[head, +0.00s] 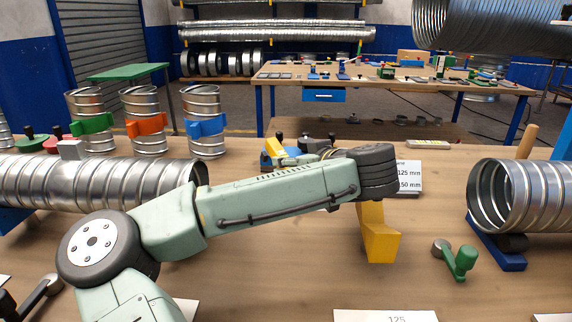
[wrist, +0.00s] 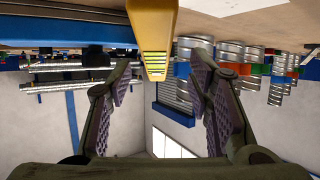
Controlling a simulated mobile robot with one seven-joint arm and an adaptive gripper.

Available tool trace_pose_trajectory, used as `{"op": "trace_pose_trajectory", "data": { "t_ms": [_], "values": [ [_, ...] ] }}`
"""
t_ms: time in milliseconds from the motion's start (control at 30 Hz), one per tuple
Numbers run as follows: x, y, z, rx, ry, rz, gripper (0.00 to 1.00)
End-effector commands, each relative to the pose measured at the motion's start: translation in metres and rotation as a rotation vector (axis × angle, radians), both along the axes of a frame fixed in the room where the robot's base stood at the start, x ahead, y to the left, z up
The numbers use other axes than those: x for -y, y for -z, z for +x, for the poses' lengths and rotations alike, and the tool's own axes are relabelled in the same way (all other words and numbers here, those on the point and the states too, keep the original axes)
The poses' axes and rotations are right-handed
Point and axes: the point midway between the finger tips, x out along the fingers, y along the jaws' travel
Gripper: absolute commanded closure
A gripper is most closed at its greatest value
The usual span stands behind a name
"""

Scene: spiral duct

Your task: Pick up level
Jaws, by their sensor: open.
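A yellow block-like piece (head: 378,238) is on the table below the end of my arm; I cannot tell for sure that it is the level. In the wrist view a yellow piece with bright green-yellow stripes (wrist: 157,40) reaches in from the top edge, between and beyond my fingertips. My gripper (wrist: 160,70) is open, with a finger on each side of that line and a gap on both sides. No contact shows. In the head view my fingers are hidden behind my arm.
A spiral duct (head: 100,183) lies at left and another duct (head: 510,195) at right on a blue cradle. A green-handled tool (head: 457,260) lies right of the yellow piece. Ringed ducts with green, orange (head: 146,122) and blue bands stand behind.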

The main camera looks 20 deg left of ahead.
Motion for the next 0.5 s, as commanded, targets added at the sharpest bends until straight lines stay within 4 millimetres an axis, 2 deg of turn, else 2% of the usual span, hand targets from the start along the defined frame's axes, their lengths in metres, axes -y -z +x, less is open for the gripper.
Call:
{"op": "trace_pose_trajectory", "data": {
  "t_ms": [33, 233, 500],
  "values": [
    [-0.005, -0.003, 0.005, -0.002, -0.005, 0.004, 0.53],
    [-0.022, 0.011, 0.023, 0.0, -0.003, 0.002, 0.53],
    [-0.025, 0.016, 0.027, 0.0, -0.001, 0.0, 0.53]
  ]
}}
